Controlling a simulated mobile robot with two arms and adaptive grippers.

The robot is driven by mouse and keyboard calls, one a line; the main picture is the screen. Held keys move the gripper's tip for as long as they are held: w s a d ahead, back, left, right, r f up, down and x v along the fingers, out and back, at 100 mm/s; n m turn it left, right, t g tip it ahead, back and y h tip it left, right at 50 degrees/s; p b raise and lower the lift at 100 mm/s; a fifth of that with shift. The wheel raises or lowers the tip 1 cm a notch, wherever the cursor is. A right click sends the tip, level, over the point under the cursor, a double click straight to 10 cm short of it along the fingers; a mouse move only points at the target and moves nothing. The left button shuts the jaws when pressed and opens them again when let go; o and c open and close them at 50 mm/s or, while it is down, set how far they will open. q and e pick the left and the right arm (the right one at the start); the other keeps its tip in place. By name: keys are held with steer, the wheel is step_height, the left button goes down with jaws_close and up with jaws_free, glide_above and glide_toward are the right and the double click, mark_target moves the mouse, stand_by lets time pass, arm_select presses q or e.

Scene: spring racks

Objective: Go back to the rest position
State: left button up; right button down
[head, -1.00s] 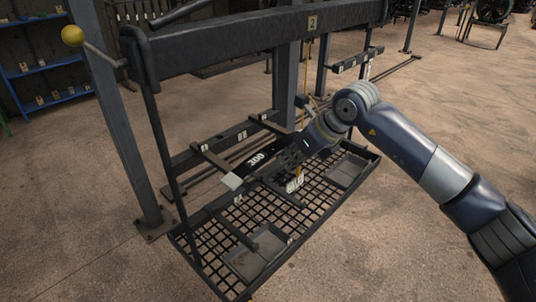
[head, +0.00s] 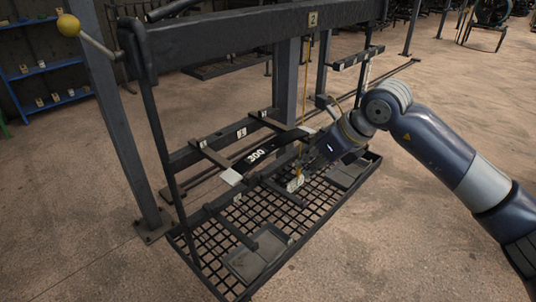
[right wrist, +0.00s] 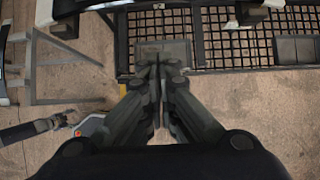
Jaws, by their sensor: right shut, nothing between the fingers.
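My right gripper (head: 300,162) is empty and shut, over the rack's mesh tray (head: 225,210). Its fingers meet in the right wrist view (right wrist: 156,64), in front of the tray's edge, with nothing between them. A dark bar marked 300 (head: 268,150) with a pale end lies across the rack's rails, left of the gripper. My left gripper does not show in the head view.
The rack's thick top beam (head: 240,38) with a number 2 plate crosses above the tray. A post (head: 112,120) and a yellow-knobbed lever (head: 69,25) stand at left. Blue shelves (head: 50,70) are at the back left. Bare floor is free at the right and front.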

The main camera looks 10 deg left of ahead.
steer(key=shift+s+d, duration=0.35)
steer(key=shift+d, duration=0.15)
